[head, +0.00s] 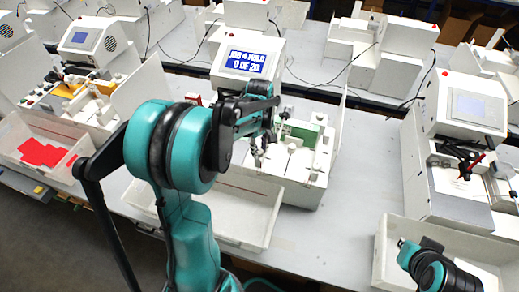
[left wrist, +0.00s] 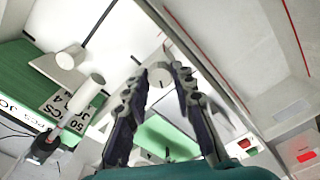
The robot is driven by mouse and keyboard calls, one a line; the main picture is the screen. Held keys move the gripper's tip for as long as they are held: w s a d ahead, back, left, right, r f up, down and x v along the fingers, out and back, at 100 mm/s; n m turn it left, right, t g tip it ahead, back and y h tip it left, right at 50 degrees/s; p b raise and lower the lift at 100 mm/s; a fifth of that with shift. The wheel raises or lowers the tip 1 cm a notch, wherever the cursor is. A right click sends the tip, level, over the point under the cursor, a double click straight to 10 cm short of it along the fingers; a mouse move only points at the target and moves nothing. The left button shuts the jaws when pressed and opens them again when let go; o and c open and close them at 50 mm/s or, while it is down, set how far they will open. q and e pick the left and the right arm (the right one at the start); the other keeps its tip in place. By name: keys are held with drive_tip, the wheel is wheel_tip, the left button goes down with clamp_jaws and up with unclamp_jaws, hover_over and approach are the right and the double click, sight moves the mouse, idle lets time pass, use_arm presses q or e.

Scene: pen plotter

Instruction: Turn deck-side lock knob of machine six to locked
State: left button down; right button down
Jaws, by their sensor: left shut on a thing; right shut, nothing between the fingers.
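In the left wrist view, a pale round knob (left wrist: 160,78) stands between the fingertips of my left gripper (left wrist: 166,68). In the head view my left gripper (head: 261,143) is over the white deck of the middle machine (head: 310,192), and the knob there is hidden behind the arm. This machine's screen (head: 246,61) is blue with white text ending in "0 OF 20".
A white bin (head: 245,228) stands in front of this machine. In the left wrist view a white post (left wrist: 82,97) and a green card stack (left wrist: 28,80) are at left, and red and green buttons (left wrist: 247,147) at right. Another machine (head: 470,107) stands at right.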

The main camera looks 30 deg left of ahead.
sight(260, 151)
use_arm(q)
drive_tip(key=m, duration=0.5)
drive_tip(key=shift+m, duration=0.3)
drive_tip(key=m+b, duration=0.1)
drive_tip(key=m, duration=0.4)
drive_tip(key=shift+m, duration=0.3)
drive_tip(key=c, duration=1.3)
unclamp_jaws()
drive_tip(key=shift+o, duration=0.2)
wheel_tip(260, 151, up, 12)
